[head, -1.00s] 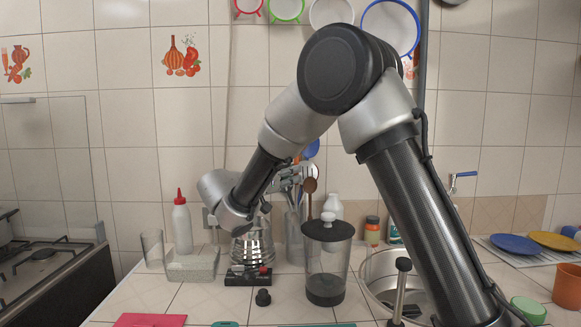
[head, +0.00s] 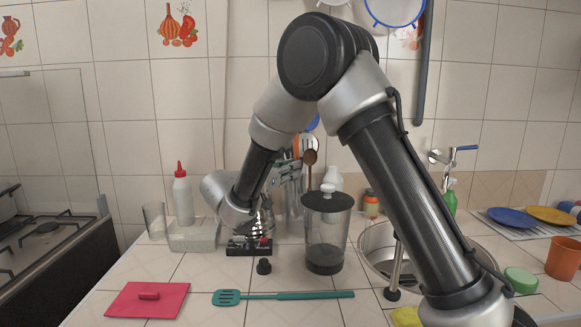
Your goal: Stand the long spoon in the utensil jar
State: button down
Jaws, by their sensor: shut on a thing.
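My gripper (head: 287,169) is small in the head view, partly hidden behind my forearm, beside the upper part of the utensil jar. It is shut on what seems to be the long spoon, whose outline I cannot separate from the utensils behind. The utensil jar (head: 294,216) stands behind the black-lidded canister, partly covered by it and by my arm. Several utensils stick up from the jar. I cannot tell whether the held spoon is inside the rim.
The black-lidded canister (head: 326,240) stands in front of the jar. A metal pot (head: 268,222), white bottle (head: 183,200) and stone-like box (head: 194,237) are to the left. A teal slotted turner (head: 285,295) and red board (head: 147,300) lie in front. The sink is right.

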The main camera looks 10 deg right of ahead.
jog(key=c, duration=1.4)
grip_release()
jog(key=shift+o, duration=0.2)
jog(key=v, duration=1.2)
